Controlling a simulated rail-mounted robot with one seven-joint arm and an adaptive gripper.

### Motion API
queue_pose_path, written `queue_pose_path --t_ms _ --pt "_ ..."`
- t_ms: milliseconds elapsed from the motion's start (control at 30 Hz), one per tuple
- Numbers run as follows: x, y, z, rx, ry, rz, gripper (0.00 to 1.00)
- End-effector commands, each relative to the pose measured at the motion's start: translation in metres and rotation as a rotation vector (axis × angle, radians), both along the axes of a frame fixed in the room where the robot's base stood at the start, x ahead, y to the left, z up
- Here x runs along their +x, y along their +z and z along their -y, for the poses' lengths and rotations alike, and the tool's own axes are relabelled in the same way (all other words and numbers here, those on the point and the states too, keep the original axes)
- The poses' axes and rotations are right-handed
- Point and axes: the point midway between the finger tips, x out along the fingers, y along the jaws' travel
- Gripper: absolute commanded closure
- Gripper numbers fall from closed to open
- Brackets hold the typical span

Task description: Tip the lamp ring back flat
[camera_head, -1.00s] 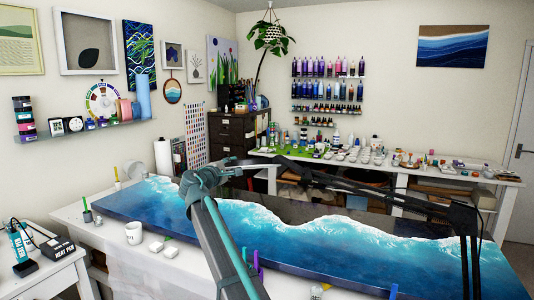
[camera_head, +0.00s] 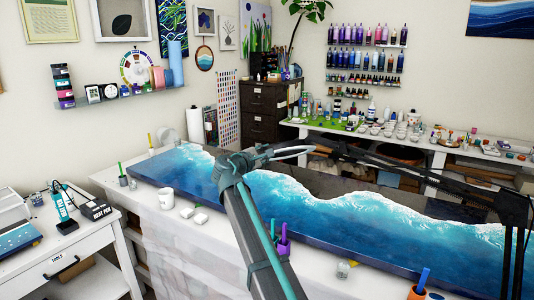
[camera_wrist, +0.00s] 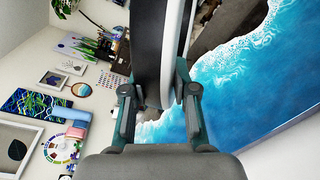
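The lamp ring (camera_wrist: 150,45) is a thick band with a dark face and a white side. In the wrist view it stands between the two fingers of my gripper (camera_wrist: 159,92), which sit close against both its sides. In the head view the ring (camera_head: 292,151) shows as a thin pale and dark hoop, tilted, above the wave panel (camera_head: 200,178). My gripper (camera_head: 250,157) is at its left end there, with the fingertips mostly hidden by my arm. A dark jointed lamp arm (camera_head: 440,172) runs from the ring to the right.
A white mug (camera_head: 166,199) stands on the table's front edge, beside small white blocks (camera_head: 198,216). A purple cup (camera_head: 283,246) and an orange cup (camera_head: 418,292) stand near the front. A side desk (camera_head: 60,245) is at left; a crowded bench (camera_head: 420,145) is behind.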

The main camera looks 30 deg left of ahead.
Motion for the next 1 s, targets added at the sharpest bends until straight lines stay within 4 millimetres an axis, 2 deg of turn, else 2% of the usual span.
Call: queue_pose_path --t_ms 33,133,167,567,767,1000 --pt "0.0 0.0 0.001 0.0 -0.001 0.001 0.65" --pt "0.0 0.0 0.001 0.001 -0.001 0.001 0.48" --pt "0.0 0.0 0.0 0.001 -0.001 0.001 0.46" --pt "-0.006 0.001 0.0 0.002 0.0 0.001 0.46" --pt "-0.035 0.003 0.0 0.002 0.001 0.0 0.46" --pt "-0.081 0.007 -0.001 0.001 0.001 0.0 0.46"
